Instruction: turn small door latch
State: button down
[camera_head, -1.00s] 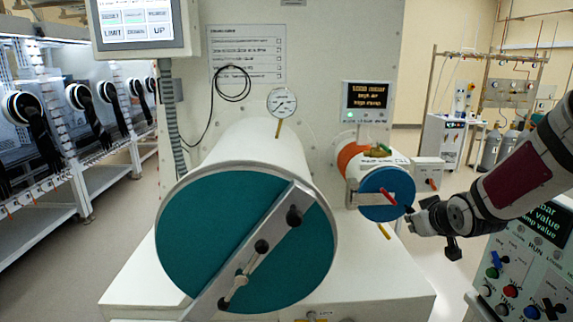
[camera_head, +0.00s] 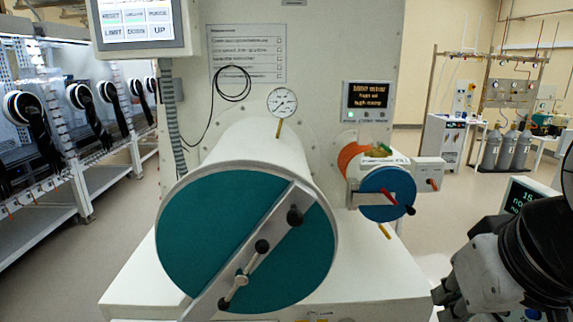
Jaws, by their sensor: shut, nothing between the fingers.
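The small antechamber door (camera_head: 378,182) is a blue disc on the end of the small white cylinder, right of the large one. Its latch (camera_head: 393,198) is a short red lever with a black knob (camera_head: 411,211), slanting down to the right from near the disc's middle. A pale bar runs from the lever to the door's left edge. My gripper (camera_head: 441,295) is at the lower right, below and right of the small door and apart from it. It is shut and empty, partly hidden by my dark wrist and cut by the frame edge.
The large teal door (camera_head: 215,225) with its slanted metal bar fills the middle. A small box with a red switch (camera_head: 431,185) sits right of the small door, and a yellow handle (camera_head: 384,231) hangs below. A control panel (camera_head: 523,195) stands behind my arm. Floor shows between.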

aim_at(386, 193)
jog(key=j+z, duration=0.2)
jog(key=z, duration=0.15)
jog(key=i+j+z, duration=0.1)
jog(key=z, duration=0.25)
jog(key=j+z, duration=0.35)
